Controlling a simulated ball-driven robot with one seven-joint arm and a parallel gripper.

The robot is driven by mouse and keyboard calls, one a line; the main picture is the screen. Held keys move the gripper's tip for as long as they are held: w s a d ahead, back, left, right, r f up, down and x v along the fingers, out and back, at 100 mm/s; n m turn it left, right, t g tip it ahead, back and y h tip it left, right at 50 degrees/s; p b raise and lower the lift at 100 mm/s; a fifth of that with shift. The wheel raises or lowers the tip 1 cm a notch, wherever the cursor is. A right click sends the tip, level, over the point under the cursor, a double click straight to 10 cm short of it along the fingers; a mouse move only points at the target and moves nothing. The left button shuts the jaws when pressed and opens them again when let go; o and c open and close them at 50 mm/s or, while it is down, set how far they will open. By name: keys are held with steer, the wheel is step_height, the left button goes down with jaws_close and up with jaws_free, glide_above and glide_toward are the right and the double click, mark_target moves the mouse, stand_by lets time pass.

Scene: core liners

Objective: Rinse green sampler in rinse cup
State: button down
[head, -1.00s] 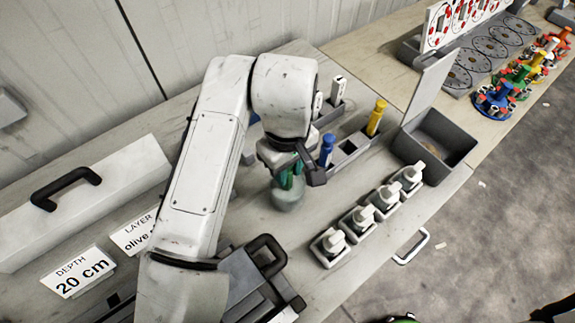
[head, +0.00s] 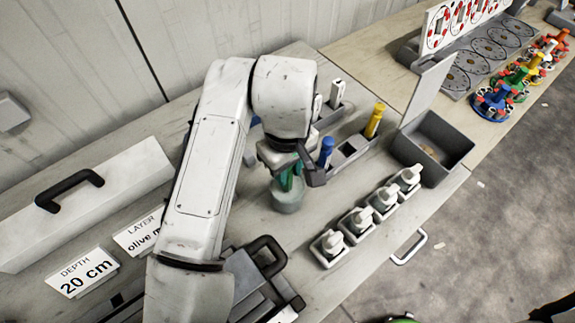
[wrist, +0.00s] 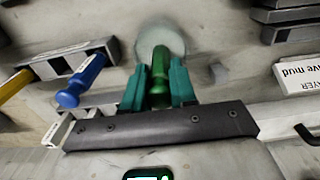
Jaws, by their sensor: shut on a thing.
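My gripper (head: 291,174) is shut on the green sampler, whose green handle (wrist: 159,78) shows between the teal fingers in the wrist view. The rinse cup (head: 287,198) is a pale, cloudy round vessel standing on the bench under my gripper. It also shows in the wrist view (wrist: 160,38), at the far end of the sampler. The sampler points down into or over the cup's mouth; its lower end is hidden, so I cannot tell how deep it sits.
A grey rack right of the cup holds the blue sampler (head: 326,152) and yellow sampler (head: 374,120). Several white-capped jars (head: 384,201) line the bench's front edge. An open grey bin (head: 432,150) stands farther right. Depth and layer cards (head: 82,272) lie at left.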

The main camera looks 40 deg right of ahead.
steer(key=shift+f, duration=0.45)
steer(key=shift+r, duration=0.1)
steer(key=shift+r+p, duration=0.65)
step_height(320, 180, up, 6)
steer(key=p, duration=0.5)
steer(key=shift+f, duration=0.15)
steer(key=shift+r+p, duration=0.95)
steer(key=shift+r, duration=0.4)
